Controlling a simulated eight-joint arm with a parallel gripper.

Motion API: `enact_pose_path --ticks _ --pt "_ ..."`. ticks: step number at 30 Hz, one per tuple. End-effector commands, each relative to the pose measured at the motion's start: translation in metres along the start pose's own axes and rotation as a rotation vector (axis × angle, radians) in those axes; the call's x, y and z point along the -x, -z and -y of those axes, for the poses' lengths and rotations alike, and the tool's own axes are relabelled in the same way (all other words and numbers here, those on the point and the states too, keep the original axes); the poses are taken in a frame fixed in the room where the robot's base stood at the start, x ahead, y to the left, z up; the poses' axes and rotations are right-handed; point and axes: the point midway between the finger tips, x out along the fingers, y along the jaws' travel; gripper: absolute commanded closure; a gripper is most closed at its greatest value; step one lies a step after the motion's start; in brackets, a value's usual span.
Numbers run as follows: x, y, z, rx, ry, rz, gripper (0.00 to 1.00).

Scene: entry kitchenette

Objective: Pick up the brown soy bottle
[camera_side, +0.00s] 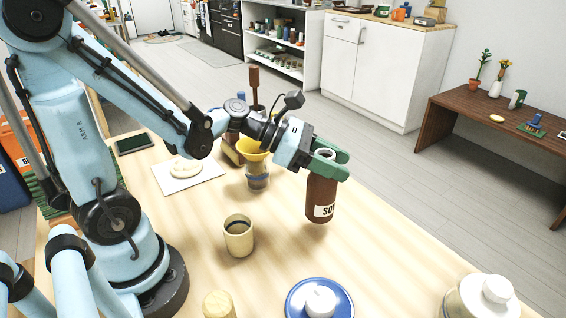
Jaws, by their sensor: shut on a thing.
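The brown soy bottle (321,195) has a pale label with dark letters and a grey-white top. It is upright near the far right edge of the wooden table. My gripper (326,165) has green fingers and is shut on the bottle's upper part, coming from the left. The bottle's base looks close to the table top; I cannot tell whether it touches. Part of the bottle's neck is hidden by the fingers.
A beige cup (238,236) of dark liquid stands left of the bottle. A yellow funnel on a jar (257,178) is behind it. A blue plate (297,290) with a white item and a white-lidded jar (480,300) are in front. Bare table (390,245) lies right.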

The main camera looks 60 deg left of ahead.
Motion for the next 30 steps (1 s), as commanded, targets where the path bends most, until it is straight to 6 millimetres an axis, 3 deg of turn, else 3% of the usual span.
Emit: enact_pose_path --ticks 30 --pt "0.017 -0.061 0.103 0.0 0.004 0.0 1.0"
